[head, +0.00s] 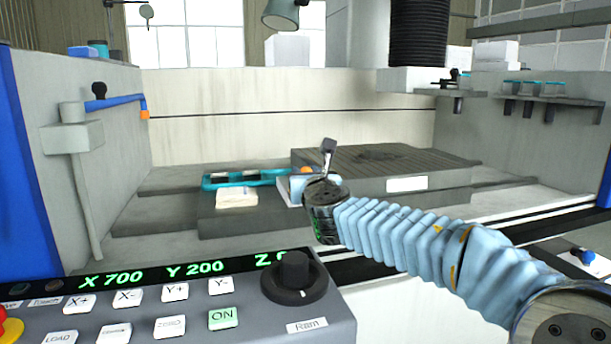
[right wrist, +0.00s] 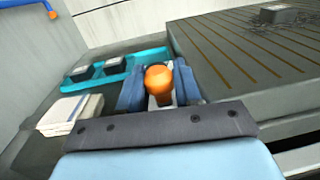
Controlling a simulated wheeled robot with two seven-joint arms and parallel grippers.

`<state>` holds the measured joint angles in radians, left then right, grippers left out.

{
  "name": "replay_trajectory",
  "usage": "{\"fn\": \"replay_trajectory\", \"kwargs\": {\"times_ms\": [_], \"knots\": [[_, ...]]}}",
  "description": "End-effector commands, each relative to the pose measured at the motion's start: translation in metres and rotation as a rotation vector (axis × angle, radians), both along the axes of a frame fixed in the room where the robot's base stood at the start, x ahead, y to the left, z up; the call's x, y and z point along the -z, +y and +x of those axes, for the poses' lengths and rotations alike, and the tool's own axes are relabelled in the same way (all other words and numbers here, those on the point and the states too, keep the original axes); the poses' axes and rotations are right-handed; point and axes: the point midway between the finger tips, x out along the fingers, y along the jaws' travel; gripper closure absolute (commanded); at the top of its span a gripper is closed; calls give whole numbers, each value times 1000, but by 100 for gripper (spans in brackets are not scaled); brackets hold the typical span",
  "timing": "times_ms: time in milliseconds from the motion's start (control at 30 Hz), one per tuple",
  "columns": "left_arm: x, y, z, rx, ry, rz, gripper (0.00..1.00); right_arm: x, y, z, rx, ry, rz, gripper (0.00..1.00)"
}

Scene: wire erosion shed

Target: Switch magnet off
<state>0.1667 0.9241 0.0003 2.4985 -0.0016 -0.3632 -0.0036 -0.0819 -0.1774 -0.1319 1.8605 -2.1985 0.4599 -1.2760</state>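The magnet is the grey block with a grooved top (head: 385,160) in the machine bed, with a blank white label (head: 406,184) on its front. An orange knob (right wrist: 159,80) stands at its left end and shows partly in the head view (head: 306,170). My right gripper (right wrist: 160,88) has its two blue fingers on either side of the knob. The knob hides the inner finger faces, so I cannot tell whether they touch it. In the head view, my wrist partly hides the right gripper (head: 298,188). My left gripper is not in view.
A teal tray (head: 215,181) with dark-framed pieces and a pale stack of plates (head: 236,198) lie left of the magnet. The control panel (head: 190,312) with a black dial is in front. A dark column (head: 419,35) hangs above. Pale tank walls enclose the bed.

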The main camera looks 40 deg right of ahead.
Motion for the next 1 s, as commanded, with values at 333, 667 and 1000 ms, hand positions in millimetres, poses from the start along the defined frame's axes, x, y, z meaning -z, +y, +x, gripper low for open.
{"fn": "replay_trajectory", "kwargs": {"times_ms": [333,667,1000], "knots": [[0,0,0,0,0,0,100,2,0,0,1,3,0,45],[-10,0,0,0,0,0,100,-2,3,2,44,4,1,45],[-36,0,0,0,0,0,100,-3,13,8,212,3,1,45]]}}
